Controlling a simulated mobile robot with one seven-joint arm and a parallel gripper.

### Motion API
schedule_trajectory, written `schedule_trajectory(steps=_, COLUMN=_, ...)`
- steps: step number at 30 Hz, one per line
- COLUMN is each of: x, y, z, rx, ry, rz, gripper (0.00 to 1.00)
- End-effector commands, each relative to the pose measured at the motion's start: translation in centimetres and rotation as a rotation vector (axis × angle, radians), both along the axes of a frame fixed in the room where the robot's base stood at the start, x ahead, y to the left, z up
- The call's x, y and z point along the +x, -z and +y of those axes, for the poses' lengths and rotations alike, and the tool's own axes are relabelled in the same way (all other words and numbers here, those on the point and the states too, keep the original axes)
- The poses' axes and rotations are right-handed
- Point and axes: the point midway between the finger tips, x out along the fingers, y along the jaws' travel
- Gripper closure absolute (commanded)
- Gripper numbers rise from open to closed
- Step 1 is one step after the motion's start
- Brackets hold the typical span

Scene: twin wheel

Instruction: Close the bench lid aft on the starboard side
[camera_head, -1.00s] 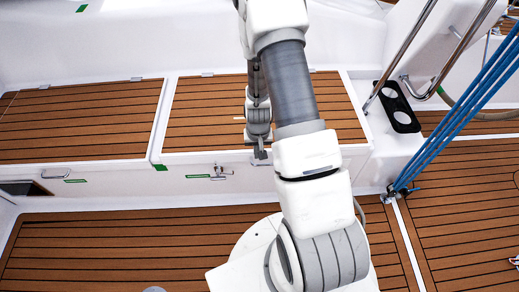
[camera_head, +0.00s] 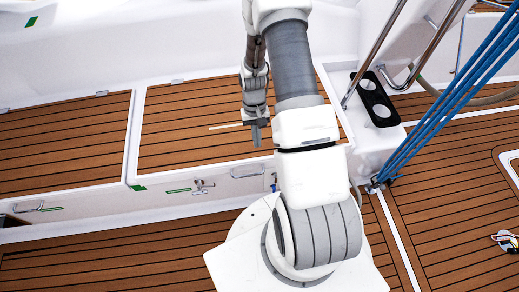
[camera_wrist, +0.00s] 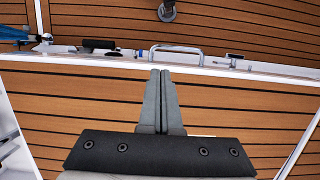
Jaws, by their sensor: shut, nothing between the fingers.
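The bench along the far side has two teak-topped lids in the head view, a left lid (camera_head: 60,140) and a right lid (camera_head: 180,115). Both look flat; I cannot tell whether either stands slightly raised. My gripper (camera_head: 256,138) is shut and empty, pointing down over the front right part of the right lid, apart from it as far as I can tell. In the wrist view my gripper's fingers (camera_wrist: 160,75) lie together, with teak planks (camera_wrist: 80,110) beneath and a metal handle (camera_wrist: 176,50) at the bench edge beyond the tips.
A latch (camera_head: 202,185) sits on the bench front. A black cup holder (camera_head: 375,100), steel rails (camera_head: 430,50) and taut blue ropes (camera_head: 450,95) stand to the right. The teak floor (camera_head: 100,265) is clear at the left; a small object (camera_head: 505,240) lies at far right.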

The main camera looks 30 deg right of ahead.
Motion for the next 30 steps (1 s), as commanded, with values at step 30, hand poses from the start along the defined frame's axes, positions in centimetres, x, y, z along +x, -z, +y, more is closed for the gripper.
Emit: schedule_trajectory(steps=30, x=-3.1, y=12.7, z=1.0, rx=-0.001, ry=0.0, rz=-0.004, gripper=1.0)
